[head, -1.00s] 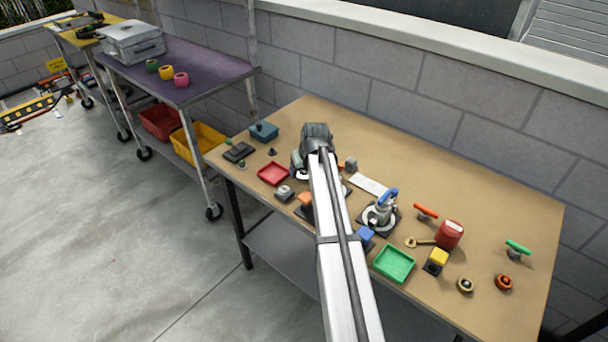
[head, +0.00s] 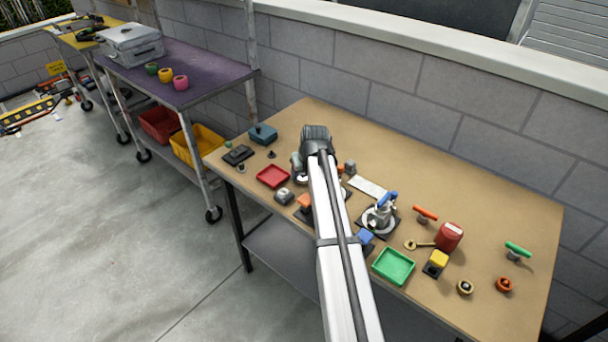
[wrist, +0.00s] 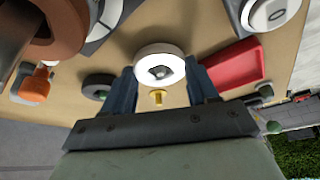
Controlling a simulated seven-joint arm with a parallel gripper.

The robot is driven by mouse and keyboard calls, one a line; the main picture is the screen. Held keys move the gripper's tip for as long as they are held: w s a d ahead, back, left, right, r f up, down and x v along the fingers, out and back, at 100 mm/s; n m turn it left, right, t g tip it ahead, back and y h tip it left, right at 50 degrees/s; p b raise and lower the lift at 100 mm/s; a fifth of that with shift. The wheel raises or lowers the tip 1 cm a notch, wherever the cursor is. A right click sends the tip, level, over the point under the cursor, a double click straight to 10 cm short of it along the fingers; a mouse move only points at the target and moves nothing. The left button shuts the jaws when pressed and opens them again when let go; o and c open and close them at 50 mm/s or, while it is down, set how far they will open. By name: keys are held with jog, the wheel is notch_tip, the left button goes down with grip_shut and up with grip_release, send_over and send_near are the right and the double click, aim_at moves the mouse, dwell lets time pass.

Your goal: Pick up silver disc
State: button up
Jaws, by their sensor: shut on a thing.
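The silver disc (wrist: 176,66) is a bright, pale round piece with a small dark grey square knob at its centre. In the wrist view it sits between the two fingertips of my gripper (wrist: 160,76), which are shut on its sides. In the head view my arm and wrist hide most of my gripper (head: 303,176), and the disc is hard to make out there. I cannot tell whether the disc is clear of the table.
A red tray (head: 272,177) lies left of my gripper and also shows in the wrist view (wrist: 232,68). A yellow peg (wrist: 157,97) and a dark round piece (wrist: 97,86) are close by. A green tray (head: 393,266) and several tools crowd the table's right. The table's back is clear.

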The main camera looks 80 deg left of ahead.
notch_tip(320, 180, up, 9)
jog(key=w+d+r+m, duration=0.15)
jog(key=w+r, duration=0.25)
jog(key=w, duration=0.7)
jog(key=s+d+n, duration=0.1)
jog(key=n, duration=0.1)
jog(key=d+n+g, duration=0.1)
jog(key=d+n, duration=0.1)
jog(key=s+d+n, duration=0.1)
jog(key=d+n, duration=0.1)
jog(key=shift+s+d+r+n+g+h, duration=0.25)
jog(key=shift+s+n+g+h, duration=0.05)
jog(key=shift+n+g+h, duration=0.1)
jog(key=shift+n+g, duration=0.3)
jog(key=shift+n, duration=0.65)
jog(key=shift+s+d+f, duration=0.1)
jog(key=shift+d+f, duration=0.05)
jog(key=shift+f, duration=1.15)
jog(key=shift+d+f, duration=0.1)
jog(key=shift+f, duration=1.15)
jog(key=shift+h, duration=0.3)
jog(key=shift+f, duration=2.2)
